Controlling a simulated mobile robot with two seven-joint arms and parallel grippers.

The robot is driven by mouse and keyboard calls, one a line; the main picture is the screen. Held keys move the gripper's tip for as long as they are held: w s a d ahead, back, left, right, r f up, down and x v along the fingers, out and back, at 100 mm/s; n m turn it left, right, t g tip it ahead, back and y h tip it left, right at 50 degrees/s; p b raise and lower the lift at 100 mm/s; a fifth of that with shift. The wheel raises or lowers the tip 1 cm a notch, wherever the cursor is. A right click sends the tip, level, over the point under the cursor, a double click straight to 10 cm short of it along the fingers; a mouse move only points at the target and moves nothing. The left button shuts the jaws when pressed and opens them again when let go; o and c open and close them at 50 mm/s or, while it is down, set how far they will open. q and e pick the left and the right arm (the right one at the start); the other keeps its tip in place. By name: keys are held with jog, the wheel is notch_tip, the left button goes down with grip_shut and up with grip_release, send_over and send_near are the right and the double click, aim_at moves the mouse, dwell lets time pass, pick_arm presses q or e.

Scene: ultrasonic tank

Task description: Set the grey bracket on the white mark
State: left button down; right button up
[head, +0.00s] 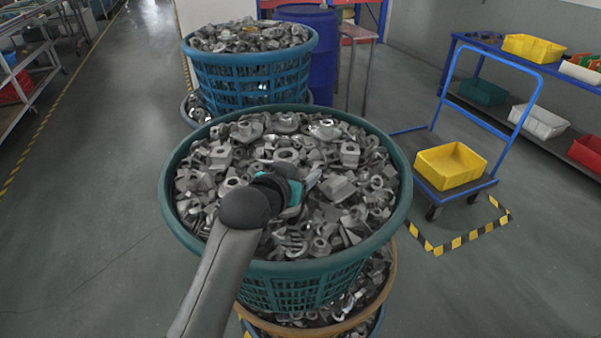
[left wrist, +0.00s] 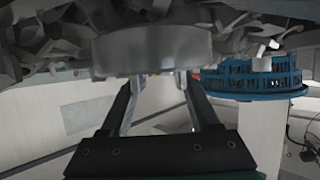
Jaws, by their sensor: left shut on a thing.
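My left gripper (head: 306,183) reaches over the green basket (head: 175,205) of loose grey metal parts. In the left wrist view its two dark fingers (left wrist: 160,82) are shut on a grey metal piece, the grey bracket (left wrist: 152,48), which shows as a broad smooth face just beyond the fingertips. In the head view the gripper and arm mostly hide this piece, and it is hard to tell from the parts around it. I cannot tell whether it touches the heap. No white mark can be made out. My right gripper is not in view.
A blue basket (head: 253,78) of similar parts stands behind, near a blue drum (head: 310,45). A blue trolley (head: 470,198) with a yellow bin (head: 450,165) stands at right, beside black-and-yellow floor tape. Shelves with bins line the right wall. The floor at left is clear.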

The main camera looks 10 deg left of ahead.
pick_arm(q)
jog(key=shift+f, duration=0.1)
jog(key=shift+c, duration=0.6)
grip_release()
